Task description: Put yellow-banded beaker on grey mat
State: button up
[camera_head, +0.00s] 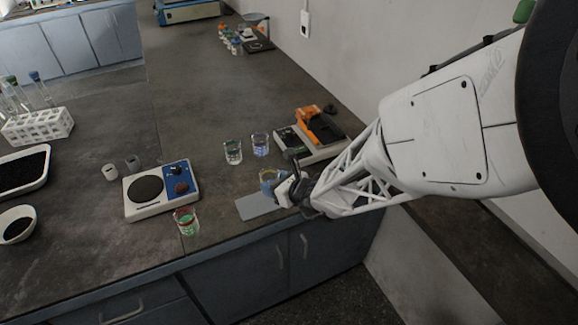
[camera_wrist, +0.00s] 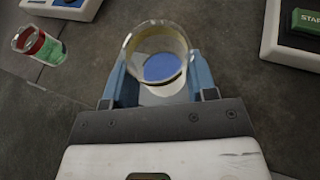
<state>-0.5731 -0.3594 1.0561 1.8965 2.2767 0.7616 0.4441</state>
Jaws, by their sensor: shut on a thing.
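The yellow-banded beaker (camera_head: 267,177) holds blue liquid and is gripped upright or nearly so by my gripper (camera_head: 280,187). In the wrist view the beaker (camera_wrist: 159,45) sits between the two blue fingers of my gripper (camera_wrist: 158,75), which are shut on its sides. The grey mat (camera_head: 257,207) lies flat near the bench's front edge, just below the beaker in the head view. A pale piece of the mat (camera_wrist: 157,99) shows under the beaker in the wrist view. I cannot tell whether the beaker's base touches anything.
A red-banded beaker (camera_head: 186,221) with green liquid stands left of the mat. Two more beakers (camera_head: 233,152) (camera_head: 260,144) stand behind it. A hotplate device (camera_head: 148,190) is at left, and an orange-topped instrument (camera_head: 320,125) is behind my gripper.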

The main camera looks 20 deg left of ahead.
jog(key=shift+f, duration=1.65)
jog(key=shift+f, duration=0.15)
jog(key=o, duration=1)
jog(key=shift+d+r, duration=0.1)
jog(key=shift+r, duration=0.1)
jog(key=shift+v, duration=5.95)
jog(key=shift+s, duration=0.1)
